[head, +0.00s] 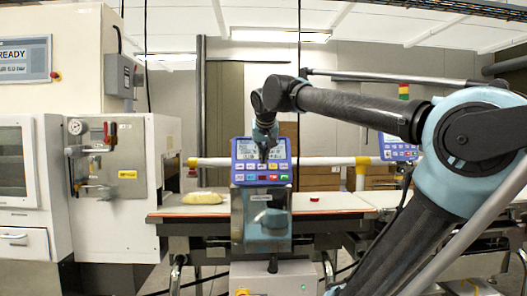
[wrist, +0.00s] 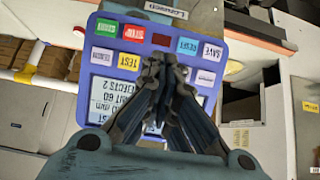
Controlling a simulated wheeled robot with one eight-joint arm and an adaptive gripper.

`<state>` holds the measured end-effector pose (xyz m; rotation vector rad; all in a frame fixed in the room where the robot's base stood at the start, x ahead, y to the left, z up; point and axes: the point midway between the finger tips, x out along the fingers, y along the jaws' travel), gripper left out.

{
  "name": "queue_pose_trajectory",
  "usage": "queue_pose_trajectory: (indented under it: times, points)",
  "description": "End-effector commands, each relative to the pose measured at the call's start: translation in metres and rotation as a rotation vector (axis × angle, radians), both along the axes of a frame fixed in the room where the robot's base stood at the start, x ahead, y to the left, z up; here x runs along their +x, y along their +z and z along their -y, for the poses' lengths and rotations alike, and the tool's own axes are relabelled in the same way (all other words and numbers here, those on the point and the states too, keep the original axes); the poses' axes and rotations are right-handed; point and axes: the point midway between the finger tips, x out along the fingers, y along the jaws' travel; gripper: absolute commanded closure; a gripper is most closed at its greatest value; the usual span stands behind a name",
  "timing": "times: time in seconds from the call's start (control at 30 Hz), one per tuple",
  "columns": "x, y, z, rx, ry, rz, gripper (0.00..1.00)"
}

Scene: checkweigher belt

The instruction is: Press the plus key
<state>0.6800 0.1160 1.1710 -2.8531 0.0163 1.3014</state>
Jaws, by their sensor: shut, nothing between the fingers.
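The blue control panel (head: 235,172) stands on a grey post in the middle of the head view, its screen above two rows of small keys. In the wrist view the panel (wrist: 88,60) appears upside down, with a yellow TEST key (wrist: 129,62), a blue RESET key (wrist: 187,45) and a white SAVE key (wrist: 211,51). I cannot make out the plus key; my fingers hide part of the row beside TEST. My gripper (head: 264,158) is shut and empty, in front of the panel. Its fingertips (wrist: 160,62) overlap the key area; contact cannot be told.
A conveyor belt (head: 330,203) runs behind the post, carrying a pale yellow packet (head: 202,198) and a small red item (head: 286,199). A white machine (head: 140,150) stands at the left. A second blue panel (head: 398,148) is at the right, behind my arm.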

Motion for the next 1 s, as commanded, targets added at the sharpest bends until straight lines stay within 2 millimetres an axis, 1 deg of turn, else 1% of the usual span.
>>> queue_pose_trajectory:
  times: [0.03, 0.2, 0.3, 0.43, 0.6, 1.0]
  points:
    - [0.007, -0.007, 0.000, 0.000, -0.001, 0.000, 1.00]
    - [0.026, -0.028, 0.001, -0.001, -0.001, 0.001, 1.00]
    - [0.039, -0.034, 0.001, 0.000, -0.001, 0.001, 1.00]
    - [0.050, -0.039, 0.001, -0.001, -0.001, 0.001, 1.00]
    - [0.056, -0.043, 0.001, 0.000, 0.000, 0.001, 1.00]
    - [0.059, -0.044, 0.000, -0.001, 0.001, 0.000, 1.00]
